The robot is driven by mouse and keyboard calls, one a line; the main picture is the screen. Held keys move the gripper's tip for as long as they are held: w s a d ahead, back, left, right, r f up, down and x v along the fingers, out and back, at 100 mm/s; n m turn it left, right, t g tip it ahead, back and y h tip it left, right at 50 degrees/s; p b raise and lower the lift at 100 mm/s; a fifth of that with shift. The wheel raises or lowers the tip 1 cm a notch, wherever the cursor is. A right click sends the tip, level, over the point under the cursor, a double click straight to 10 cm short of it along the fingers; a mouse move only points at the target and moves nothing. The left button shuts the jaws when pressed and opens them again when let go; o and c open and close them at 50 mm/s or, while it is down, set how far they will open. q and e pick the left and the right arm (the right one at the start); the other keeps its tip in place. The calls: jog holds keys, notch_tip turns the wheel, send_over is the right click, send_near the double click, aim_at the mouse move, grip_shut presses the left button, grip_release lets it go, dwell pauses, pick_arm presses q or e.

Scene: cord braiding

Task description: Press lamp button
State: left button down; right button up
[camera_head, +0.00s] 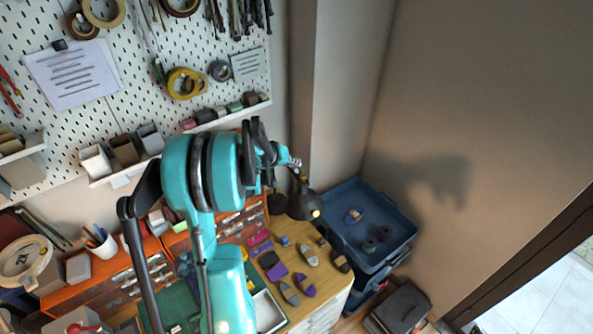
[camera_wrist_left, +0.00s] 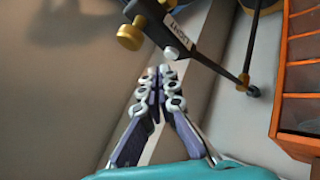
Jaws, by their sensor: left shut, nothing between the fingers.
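My left gripper (camera_wrist_left: 160,74) is shut and empty in the left wrist view, its fingertips together. Just beyond them is a small pale round button (camera_wrist_left: 171,53) on the black lamp arm (camera_wrist_left: 205,65), beside a white label that seems to read LIGHT. A small gap shows between tips and button in the picture; I cannot judge its depth. In the head view, my left gripper (camera_head: 293,162) reaches right, above the dark lamp head (camera_head: 304,204). My teal arm hides part of the lamp, and the button cannot be made out there. My right gripper is not in view.
Brass knobs (camera_wrist_left: 130,37) stick out from the lamp arm close to my fingers. Orange drawer units (camera_head: 108,275) stand on the wooden desk (camera_head: 325,278) below my arm. A blue bin (camera_head: 371,207) is at the right. A pegboard (camera_head: 130,60) with tools covers the wall.

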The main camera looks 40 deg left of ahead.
aim_at(295, 171)
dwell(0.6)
pick_arm(q)
jog(key=shift+f+b, duration=0.45)
jog(key=shift+b, duration=0.15)
jog(key=shift+f+b, duration=0.35)
jog(key=shift+b, duration=0.05)
dwell(0.4)
jog(key=shift+r, duration=0.1)
jog(key=shift+r+p, duration=0.45)
jog(key=shift+r, duration=0.3)
jog(key=shift+r+p, duration=1.6)
jog(key=shift+r, duration=0.9)
